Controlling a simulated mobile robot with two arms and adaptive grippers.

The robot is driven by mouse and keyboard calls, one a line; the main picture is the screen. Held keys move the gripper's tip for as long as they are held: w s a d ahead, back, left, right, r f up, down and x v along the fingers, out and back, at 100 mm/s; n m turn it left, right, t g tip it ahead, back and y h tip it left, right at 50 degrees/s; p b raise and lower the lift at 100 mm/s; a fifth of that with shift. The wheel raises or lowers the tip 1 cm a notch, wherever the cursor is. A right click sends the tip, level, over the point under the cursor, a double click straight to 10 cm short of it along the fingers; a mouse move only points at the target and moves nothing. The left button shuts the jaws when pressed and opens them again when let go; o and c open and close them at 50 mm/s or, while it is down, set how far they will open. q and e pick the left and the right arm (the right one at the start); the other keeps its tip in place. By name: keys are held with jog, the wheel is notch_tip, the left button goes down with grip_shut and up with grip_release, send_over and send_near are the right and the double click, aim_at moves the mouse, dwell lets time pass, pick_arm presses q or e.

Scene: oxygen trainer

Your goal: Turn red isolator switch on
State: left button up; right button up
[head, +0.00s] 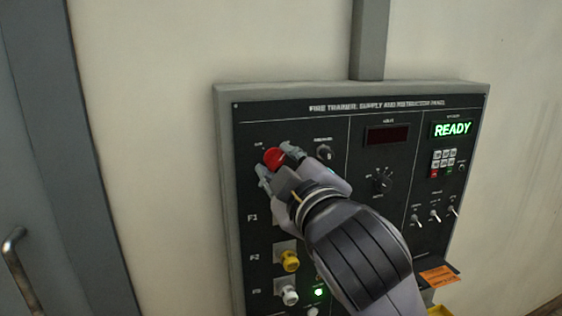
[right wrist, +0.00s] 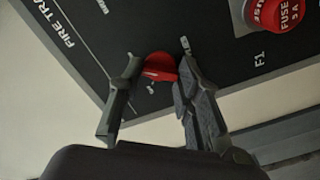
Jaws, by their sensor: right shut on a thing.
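The red isolator switch (head: 273,157) is a red knob at the upper left of the dark fire trainer panel (head: 300,125). My right gripper (head: 276,169) reaches it from the lower right in the head view, with its fingers on either side of the knob. In the right wrist view the red knob (right wrist: 161,67) sits between the two fingertips (right wrist: 158,70), and the gripper is shut on it. The hand hides part of the panel around and below the knob. My left gripper is not in view.
Another dark knob (head: 324,151) is close to the right of the red switch. Yellow (head: 290,261) and white (head: 290,296) fuse holders are below, beside a lit green lamp (head: 318,292). A green READY display (head: 452,129) and several toggles are at right. A door handle (head: 14,245) is at far left.

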jog(key=shift+m, duration=0.6)
jog(key=o, duration=1.1)
jog(key=shift+o, duration=0.2)
jog(key=v, duration=0.7)
jog(key=shift+s, duration=0.2)
